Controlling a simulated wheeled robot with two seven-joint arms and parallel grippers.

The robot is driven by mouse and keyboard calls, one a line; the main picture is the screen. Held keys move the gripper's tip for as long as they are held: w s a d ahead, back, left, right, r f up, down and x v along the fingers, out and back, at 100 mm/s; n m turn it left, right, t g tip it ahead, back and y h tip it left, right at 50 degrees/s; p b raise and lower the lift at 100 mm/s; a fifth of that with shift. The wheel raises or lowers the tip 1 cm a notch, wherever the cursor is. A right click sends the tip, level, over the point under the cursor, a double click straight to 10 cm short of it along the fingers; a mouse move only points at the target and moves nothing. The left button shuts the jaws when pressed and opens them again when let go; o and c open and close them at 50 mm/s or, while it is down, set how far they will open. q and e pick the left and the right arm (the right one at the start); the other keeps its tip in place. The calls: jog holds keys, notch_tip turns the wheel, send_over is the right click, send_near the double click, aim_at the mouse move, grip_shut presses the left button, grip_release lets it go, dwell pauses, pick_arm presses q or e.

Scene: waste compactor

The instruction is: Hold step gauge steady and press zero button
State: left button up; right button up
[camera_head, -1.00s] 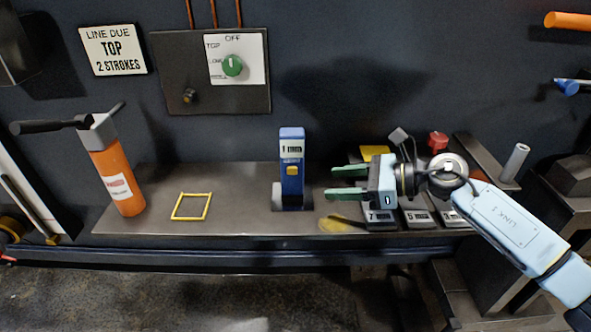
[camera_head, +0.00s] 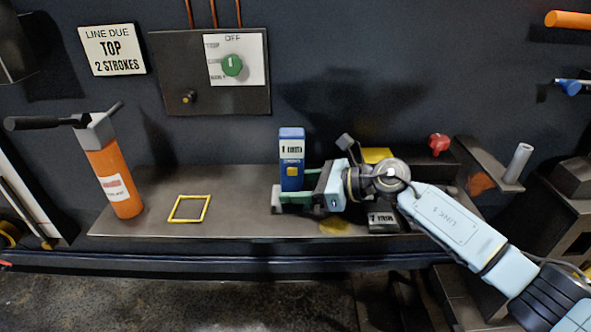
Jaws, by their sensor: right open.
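The step gauge (camera_head: 291,150) is a blue upright block on the grey shelf, with a small display near its top and a yellow button (camera_head: 292,171) on its front. Its lower part is partly hidden by my right gripper. My right gripper (camera_head: 294,187) comes in from the right with its green fingers level, at the lower part of the gauge. The fingers are apart, one behind the other, with the gauge's lower body seemingly between them; contact cannot be told. My left gripper is not in view.
An orange canister (camera_head: 117,181) with a black handle stands at the left of the shelf (camera_head: 240,222). A yellow square outline (camera_head: 189,208) lies between canister and gauge. Behind my right arm are a red knob (camera_head: 438,143) and a yellow block (camera_head: 376,155). A green dial (camera_head: 232,65) is on the wall panel.

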jog(key=shift+c, duration=0.4)
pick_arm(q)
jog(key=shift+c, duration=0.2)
pick_arm(e)
jog(key=c, duration=0.8)
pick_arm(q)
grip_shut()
pick_arm(e)
jog(key=shift+o, duration=0.2)
dwell(0.5)
